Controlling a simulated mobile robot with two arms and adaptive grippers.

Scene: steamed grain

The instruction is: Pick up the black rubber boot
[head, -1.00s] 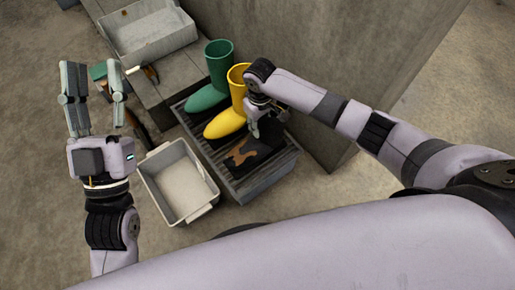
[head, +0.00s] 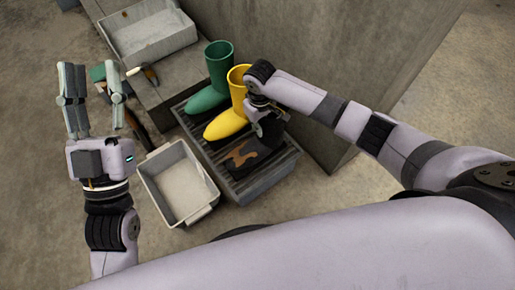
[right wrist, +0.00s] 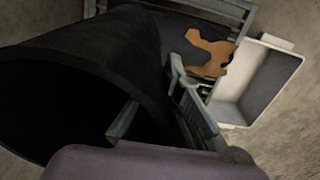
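The black rubber boot (head: 268,130) is a dark shape at my right gripper, over the slatted rack. In the right wrist view the boot (right wrist: 95,65) is large and close, its wide shaft opening towards the camera. My right gripper (right wrist: 160,105) has one finger at the dark opening and the other outside the shaft, with the boot's wall between them. It appears shut on this wall, though the inner fingertip is hidden. In the head view this gripper (head: 262,112) is partly hidden by its wrist. My left gripper (head: 92,98) is open and empty at the left.
A yellow boot (head: 226,124) and a green boot (head: 219,62) stand beside it on the slatted rack (head: 262,185). A white tub (head: 180,185) stands left. A concrete wall (head: 310,60) rises behind.

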